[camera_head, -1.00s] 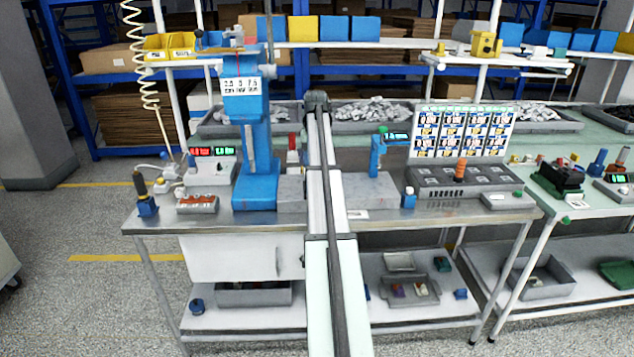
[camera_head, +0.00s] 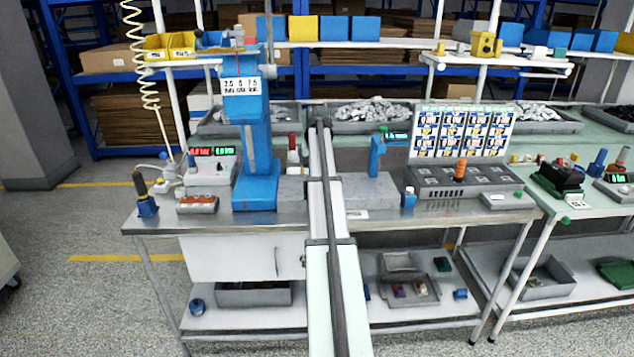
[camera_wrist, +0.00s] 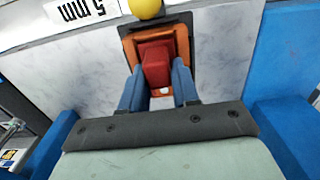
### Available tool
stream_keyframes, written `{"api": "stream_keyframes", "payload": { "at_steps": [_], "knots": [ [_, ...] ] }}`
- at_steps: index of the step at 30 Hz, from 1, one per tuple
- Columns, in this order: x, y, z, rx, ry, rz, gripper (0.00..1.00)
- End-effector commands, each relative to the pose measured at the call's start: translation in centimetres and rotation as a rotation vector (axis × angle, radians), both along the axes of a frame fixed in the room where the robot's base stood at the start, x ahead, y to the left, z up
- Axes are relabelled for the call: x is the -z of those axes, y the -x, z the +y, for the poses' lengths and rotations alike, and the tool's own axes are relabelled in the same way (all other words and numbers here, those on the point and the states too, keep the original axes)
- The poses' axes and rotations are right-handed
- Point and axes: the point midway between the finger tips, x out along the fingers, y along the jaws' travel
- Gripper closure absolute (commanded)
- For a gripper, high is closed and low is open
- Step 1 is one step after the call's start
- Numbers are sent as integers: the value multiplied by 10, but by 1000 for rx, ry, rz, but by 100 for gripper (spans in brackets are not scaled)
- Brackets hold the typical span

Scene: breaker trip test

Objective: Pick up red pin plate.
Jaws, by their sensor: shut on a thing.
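In the wrist view, the red pin plate (camera_wrist: 156,62) shows as a red block between the two blue fingers of my gripper (camera_wrist: 158,80). My gripper is shut on it. An orange frame (camera_wrist: 184,38) surrounds the red block on the far side; I cannot tell whether the block is still seated in it. In the head view, my arm reaches over the middle of the bench and hides my gripper and the plate.
A blue press (camera_head: 256,150) stands left of my arm. A smaller blue stand (camera_head: 377,158) and a grey slotted block (camera_head: 462,182) are to the right.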

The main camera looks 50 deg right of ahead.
Motion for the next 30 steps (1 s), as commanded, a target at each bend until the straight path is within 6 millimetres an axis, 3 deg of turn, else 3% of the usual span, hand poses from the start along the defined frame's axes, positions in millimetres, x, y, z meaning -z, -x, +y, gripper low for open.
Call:
{"api": "stream_keyframes", "payload": {
  "at_steps": [7,17,30],
  "knots": [
    [0,0,0,0,0,0,100],
    [-4,0,0,0,0,0,100],
    [-72,-1,-1,0,1,-1,100]
  ]
}}
